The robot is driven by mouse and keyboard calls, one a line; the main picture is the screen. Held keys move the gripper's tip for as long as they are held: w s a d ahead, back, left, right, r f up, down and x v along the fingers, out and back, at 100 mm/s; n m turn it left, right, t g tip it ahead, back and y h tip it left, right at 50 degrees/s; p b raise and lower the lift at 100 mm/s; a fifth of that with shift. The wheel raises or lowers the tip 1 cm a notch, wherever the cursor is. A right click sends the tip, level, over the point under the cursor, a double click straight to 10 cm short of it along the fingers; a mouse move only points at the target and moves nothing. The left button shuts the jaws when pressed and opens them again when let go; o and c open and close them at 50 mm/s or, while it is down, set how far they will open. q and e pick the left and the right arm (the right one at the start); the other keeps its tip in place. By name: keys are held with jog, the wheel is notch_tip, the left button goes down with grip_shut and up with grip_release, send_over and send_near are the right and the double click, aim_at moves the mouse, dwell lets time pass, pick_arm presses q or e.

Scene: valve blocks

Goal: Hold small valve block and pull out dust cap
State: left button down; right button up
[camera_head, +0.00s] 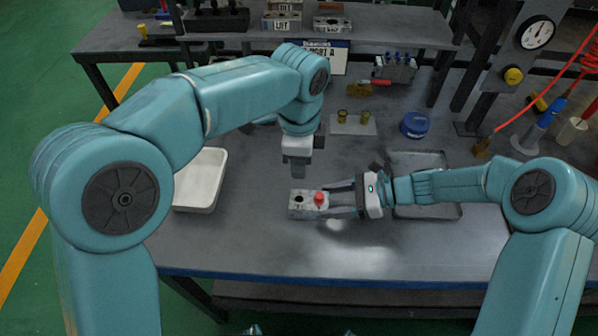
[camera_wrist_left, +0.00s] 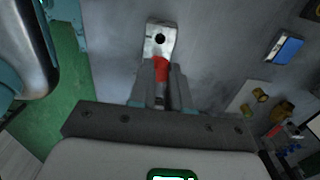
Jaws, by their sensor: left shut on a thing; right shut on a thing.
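The small valve block (camera_head: 297,206) is grey, with a dark open hole at its left end and a red dust cap (camera_head: 320,199) at its right end. My left gripper (camera_head: 298,176) points down from above. The exact contact is hard to see, and the cap's lower part is hidden.
A white tray (camera_head: 198,190) stands to the left, and a grey tray (camera_head: 445,165) lies partly behind my right arm. Behind are a plate with brass fittings (camera_head: 353,127), a blue round container (camera_head: 415,125) and a sign (camera_head: 322,58). The front of the table is clear.

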jog(key=o, duration=1.6)
jog(key=v, duration=1.2)
